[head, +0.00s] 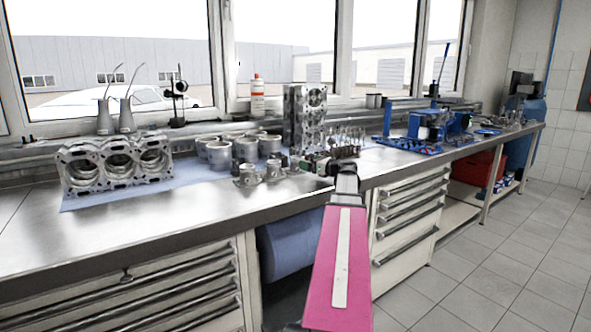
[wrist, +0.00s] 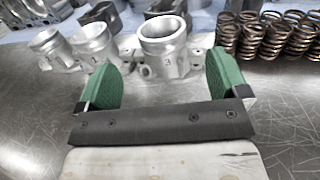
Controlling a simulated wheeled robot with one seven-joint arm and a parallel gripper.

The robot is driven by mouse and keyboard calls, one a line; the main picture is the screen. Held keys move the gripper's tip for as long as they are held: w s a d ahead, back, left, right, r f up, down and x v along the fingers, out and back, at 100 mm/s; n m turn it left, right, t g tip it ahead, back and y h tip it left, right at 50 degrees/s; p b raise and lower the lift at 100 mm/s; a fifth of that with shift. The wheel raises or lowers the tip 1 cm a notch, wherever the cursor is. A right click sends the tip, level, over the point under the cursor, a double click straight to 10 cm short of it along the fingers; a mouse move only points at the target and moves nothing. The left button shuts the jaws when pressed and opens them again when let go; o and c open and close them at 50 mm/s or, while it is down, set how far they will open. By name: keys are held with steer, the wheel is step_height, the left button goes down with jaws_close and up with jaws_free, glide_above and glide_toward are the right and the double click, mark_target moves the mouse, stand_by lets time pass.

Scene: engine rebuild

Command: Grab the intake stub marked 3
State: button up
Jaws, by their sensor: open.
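The intake stub marked 3 (wrist: 165,62) is a grey cast-metal tube on a flanged foot, standing upright on the bench. Its number faces the wrist camera. My gripper (wrist: 165,75) is open, with a green pad on each side of the stub in the wrist view. The stub appears centred at or just beyond the fingertips; I see no grip on it. Two similar stubs, a middle one (wrist: 95,45) and a left one (wrist: 52,48), stand to its left. In the head view my gripper (head: 309,163) largely hides the marked stub.
Several coil springs (wrist: 262,38) stand close right of the gripper. Cylinder liners (head: 245,150), an engine block (head: 115,165) and an upright cylinder head (head: 305,115) stand on the bench around the stubs. The bench front (head: 150,220) is bare.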

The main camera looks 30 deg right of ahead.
mark_target(297, 160)
steer(key=x, duration=0.7)
steer(key=shift+w+f, duration=0.25)
steer(key=shift+w, duration=0.2)
steer(key=c, duration=1.2)
